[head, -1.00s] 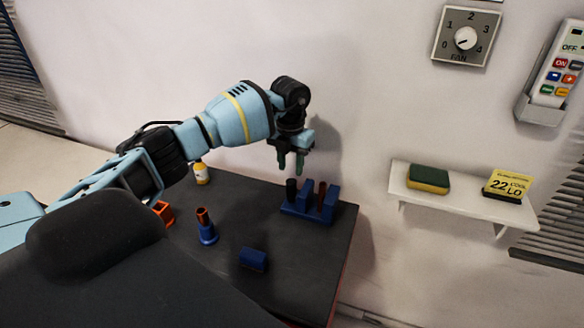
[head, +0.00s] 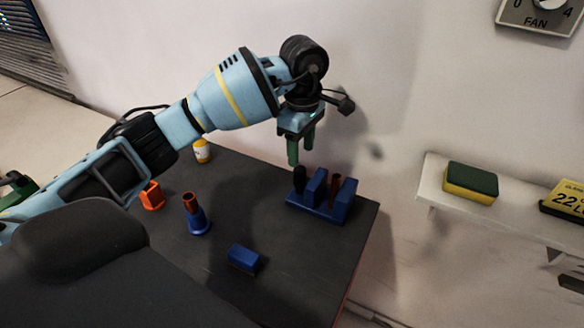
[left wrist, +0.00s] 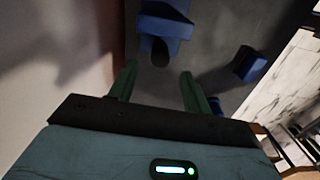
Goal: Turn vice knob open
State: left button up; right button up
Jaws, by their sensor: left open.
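The blue vice (head: 341,206) stands near the far right corner of the dark table, with a reddish-brown piece (head: 334,188) between its upright blocks. Its black knob (head: 299,180) is at the left end. My left gripper (head: 301,156) points down just above the knob, its green fingers open and empty. In the left wrist view, the knob (left wrist: 160,52) shows between and just beyond the open fingers (left wrist: 158,72), with the blue vice (left wrist: 163,26) behind it. No contact with the knob is clear.
On the table (head: 300,262) are a blue block (head: 244,258), a blue stand with a brown tube (head: 196,215), an orange holder (head: 152,196) and a yellow-and-white bottle (head: 201,151). The wall is close behind the vice. A shelf with a sponge (head: 470,184) is at the right.

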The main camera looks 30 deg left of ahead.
aim_at(300, 169)
pick_arm(q)
jog(key=shift+r+m, duration=0.1)
jog(key=shift+m, duration=0.7)
jog(key=shift+r, duration=0.15)
jog(key=shift+f, duration=3.9)
jog(key=shift+c, duration=0.2)
jog(key=c, duration=1)
jog(key=shift+o, duration=0.2)
jog(key=shift+n, duration=0.4)
jog(key=o, duration=1)
